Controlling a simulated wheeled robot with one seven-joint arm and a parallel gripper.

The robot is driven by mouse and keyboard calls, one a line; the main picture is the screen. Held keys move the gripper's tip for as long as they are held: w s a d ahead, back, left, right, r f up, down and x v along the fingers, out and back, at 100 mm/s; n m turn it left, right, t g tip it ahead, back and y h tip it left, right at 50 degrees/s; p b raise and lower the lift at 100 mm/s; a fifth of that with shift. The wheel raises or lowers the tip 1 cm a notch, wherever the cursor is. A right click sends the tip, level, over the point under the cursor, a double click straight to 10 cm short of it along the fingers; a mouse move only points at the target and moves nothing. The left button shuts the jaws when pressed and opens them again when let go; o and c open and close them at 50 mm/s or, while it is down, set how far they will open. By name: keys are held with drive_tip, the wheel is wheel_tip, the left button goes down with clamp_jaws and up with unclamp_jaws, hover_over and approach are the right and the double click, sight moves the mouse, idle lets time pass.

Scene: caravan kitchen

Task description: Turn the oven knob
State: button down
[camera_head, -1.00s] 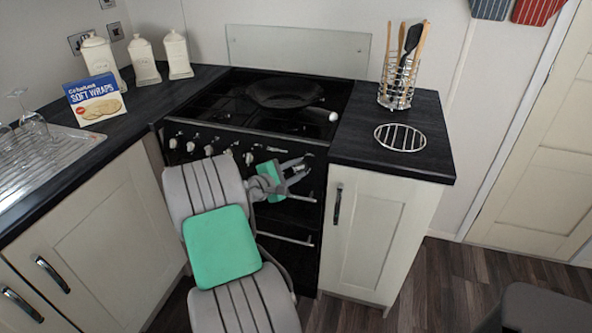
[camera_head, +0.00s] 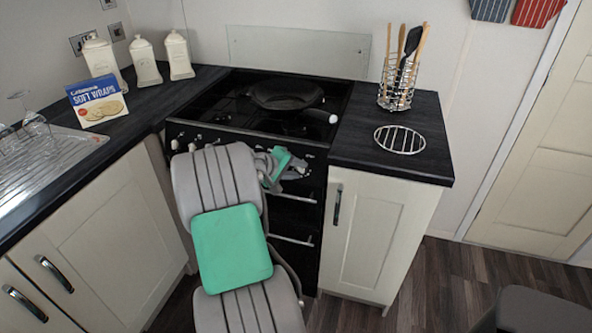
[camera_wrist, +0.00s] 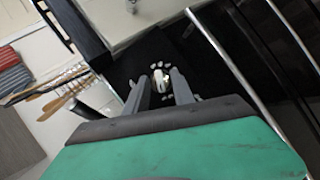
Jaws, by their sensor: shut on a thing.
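The black oven (camera_head: 312,215) has a row of pale knobs along its front panel. Two of them (camera_head: 175,144) show left of my arm in the head view, and others are hidden behind it. My gripper (camera_head: 293,168) is at the right part of the panel. In the wrist view, my gripper (camera_wrist: 159,77) has its two grey fingers on either side of one pale oven knob (camera_wrist: 162,85), shut on it. White marks ring that knob on the black panel. The head view does not show the held knob clearly.
A dark frying pan (camera_head: 287,95) sits on the hob, its pale handle end (camera_head: 333,118) near the front right. A utensil rack (camera_head: 396,97) and round wire trivet (camera_head: 400,139) stand on the right worktop. Oven handles (camera_head: 292,239) run below my gripper.

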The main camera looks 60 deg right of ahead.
drive_tip(key=m+t+y+b, duration=0.1)
drive_tip(key=m, duration=0.2)
drive_tip(key=shift+s+d, duration=0.1)
drive_tip(key=shift+s, duration=0.05)
drive_tip(key=shift+s+m+t+y+b, duration=0.1)
drive_tip(key=shift+m+t+y+b, duration=0.4)
drive_tip(key=shift+m+b, duration=0.45)
drive_tip(key=m+t+b, duration=0.1)
drive_tip(key=m+b, duration=0.1)
drive_tip(key=m, duration=0.1)
drive_tip(key=shift+s+y, duration=0.1)
drive_tip(key=shift+y, duration=0.2)
drive_tip(key=shift+r+m+t+b, duration=0.1)
drive_tip(key=shift+m+t+b, duration=0.85)
drive_tip(key=shift+b, duration=0.3)
drive_tip(key=c, duration=1.1)
unclamp_jaws()
drive_tip(key=shift+r, duration=0.1)
